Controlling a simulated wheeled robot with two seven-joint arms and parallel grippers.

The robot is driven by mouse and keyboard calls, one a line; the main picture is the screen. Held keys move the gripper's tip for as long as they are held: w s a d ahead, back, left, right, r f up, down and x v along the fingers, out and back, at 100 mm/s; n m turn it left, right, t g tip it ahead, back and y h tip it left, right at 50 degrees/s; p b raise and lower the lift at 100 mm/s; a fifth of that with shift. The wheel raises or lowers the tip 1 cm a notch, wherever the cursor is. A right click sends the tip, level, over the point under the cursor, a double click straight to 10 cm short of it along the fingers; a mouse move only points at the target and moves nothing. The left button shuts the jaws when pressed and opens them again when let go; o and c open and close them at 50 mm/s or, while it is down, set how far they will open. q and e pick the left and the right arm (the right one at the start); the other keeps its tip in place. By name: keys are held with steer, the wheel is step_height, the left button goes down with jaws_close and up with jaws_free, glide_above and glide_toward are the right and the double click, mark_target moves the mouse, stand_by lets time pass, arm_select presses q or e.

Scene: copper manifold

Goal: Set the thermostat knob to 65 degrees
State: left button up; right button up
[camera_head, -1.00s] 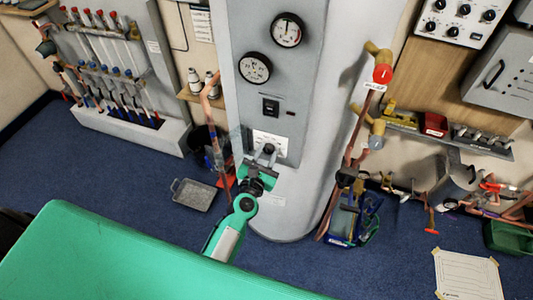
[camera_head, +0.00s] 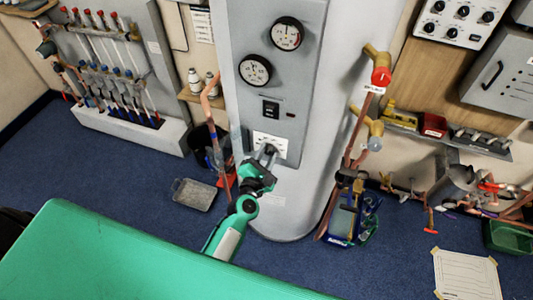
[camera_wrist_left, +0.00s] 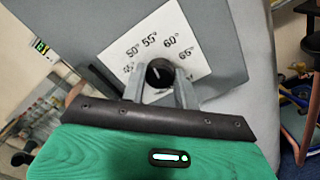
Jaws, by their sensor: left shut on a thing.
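The thermostat knob (camera_wrist_left: 159,72) is a dark round knob with a white pointer line. It sits on a white dial plate (camera_wrist_left: 143,48) printed with degree marks; 50, 55, 60 and 65 run along its upper edge in the left wrist view. I cannot tell exactly which mark the pointer meets. My left gripper (camera_wrist_left: 160,84) has a grey finger on each side of the knob and is shut on it. In the head view, the left gripper (camera_head: 267,153) reaches the white plate (camera_head: 278,142) low on the cylinder's panel, largely hiding the knob. My right gripper is not in view.
Two round gauges (camera_head: 287,34) and a black switch (camera_head: 271,108) sit above the dial on the grey panel. Copper pipes (camera_head: 220,150) run close on the left and on the right of the cylinder. A grey tray (camera_head: 194,194) lies on the blue floor.

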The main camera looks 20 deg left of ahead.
arm_select(q)
steer(key=m, duration=0.3)
steer(key=shift+m+p, duration=0.3)
steer(key=shift+p, duration=0.1)
steer(key=m+p, duration=0.1)
steer(key=m, duration=0.3)
steer(key=shift+m, duration=0.3)
steer(key=m+p, duration=0.1)
steer(key=m, duration=0.3)
steer(key=shift+f+m+p, duration=0.1)
steer(key=shift+m+p, duration=0.4)
steer(key=shift+m, duration=1.3)
steer(key=o, duration=1)
steer(key=shift+c, duration=0.2)
